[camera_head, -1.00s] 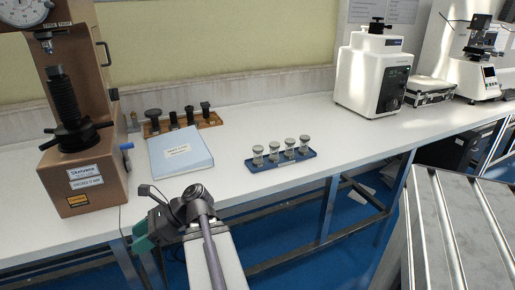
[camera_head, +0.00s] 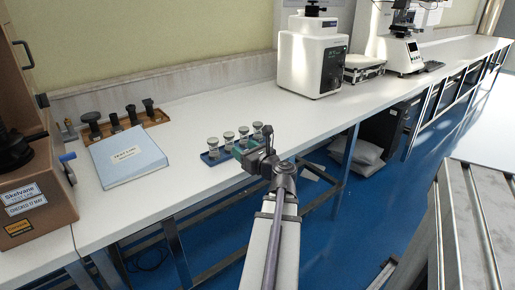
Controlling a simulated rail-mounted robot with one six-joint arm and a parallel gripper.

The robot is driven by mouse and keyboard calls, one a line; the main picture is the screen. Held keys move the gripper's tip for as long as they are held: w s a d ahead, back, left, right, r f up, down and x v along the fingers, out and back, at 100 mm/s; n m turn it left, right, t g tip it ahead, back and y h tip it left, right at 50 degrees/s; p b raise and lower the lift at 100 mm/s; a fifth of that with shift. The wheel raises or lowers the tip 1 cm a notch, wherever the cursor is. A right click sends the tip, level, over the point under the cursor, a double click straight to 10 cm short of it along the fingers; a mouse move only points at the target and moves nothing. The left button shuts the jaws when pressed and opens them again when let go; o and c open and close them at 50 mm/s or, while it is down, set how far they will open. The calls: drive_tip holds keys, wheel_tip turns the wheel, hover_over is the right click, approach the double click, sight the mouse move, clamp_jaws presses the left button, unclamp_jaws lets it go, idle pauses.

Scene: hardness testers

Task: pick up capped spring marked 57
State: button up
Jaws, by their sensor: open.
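Several small capped springs stand upright in a row on a blue tray (camera_head: 214,160) on the white bench. From left to right they are the first capped spring (camera_head: 213,147), the second (camera_head: 228,140), the third (camera_head: 244,135) and the fourth (camera_head: 257,129). Their marks are too small to read, so I cannot tell which is 57. My gripper (camera_head: 241,151) is open, with greenish fingers at the tray's front right side. It hides part of the tray and the lower part of the right-hand springs. I cannot tell whether it touches anything.
A blue-white binder (camera_head: 128,157) lies left of the tray. Behind it, a wooden rack (camera_head: 155,117) holds dark parts. A brown tester (camera_head: 40,190) stands at the far left, a white tester (camera_head: 311,60) at the back. The bench between tray and white tester is clear.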

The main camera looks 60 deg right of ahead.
sight(229, 134)
drive_tip(key=shift+s+d+m+h, duration=0.3)
drive_tip(key=shift+s+d, duration=0.15)
drive_tip(key=shift+d, duration=0.05)
drive_tip(key=shift+w, duration=0.15)
drive_tip(key=x, duration=0.5)
drive_tip(key=shift+w, duration=0.4)
drive_tip(key=x, duration=0.5)
drive_tip(key=shift+w+f, duration=0.1)
drive_tip(key=shift+f, duration=0.05)
drive_tip(key=c, duration=0.8)
